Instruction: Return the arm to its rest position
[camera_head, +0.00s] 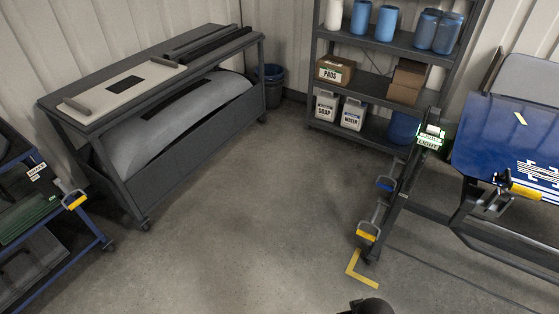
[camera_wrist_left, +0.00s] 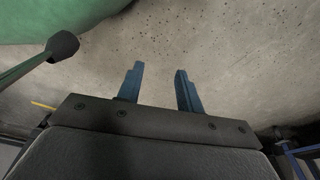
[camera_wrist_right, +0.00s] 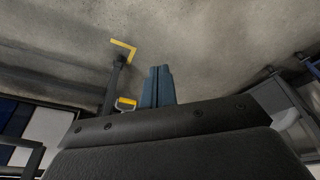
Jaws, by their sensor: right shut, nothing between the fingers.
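My left gripper (camera_wrist_left: 158,80) shows in the left wrist view. Its two blue fingers stand apart with bare concrete floor seen between them. My right gripper (camera_wrist_right: 157,86) shows in the right wrist view. Its fingers are together with nothing between them, and floor lies beyond. Neither gripper can be made out in the head view.
A dark cart (camera_head: 130,190) holds panels at left; a blue-framed cart (camera_head: 98,240) stands nearer. A shelf (camera_head: 365,97) stands behind. A blue panel (camera_head: 500,140) rests on a stand at right. In the left wrist view, a green surface (camera_wrist_left: 45,20) and a black-knobbed rod (camera_wrist_left: 62,46) are close by.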

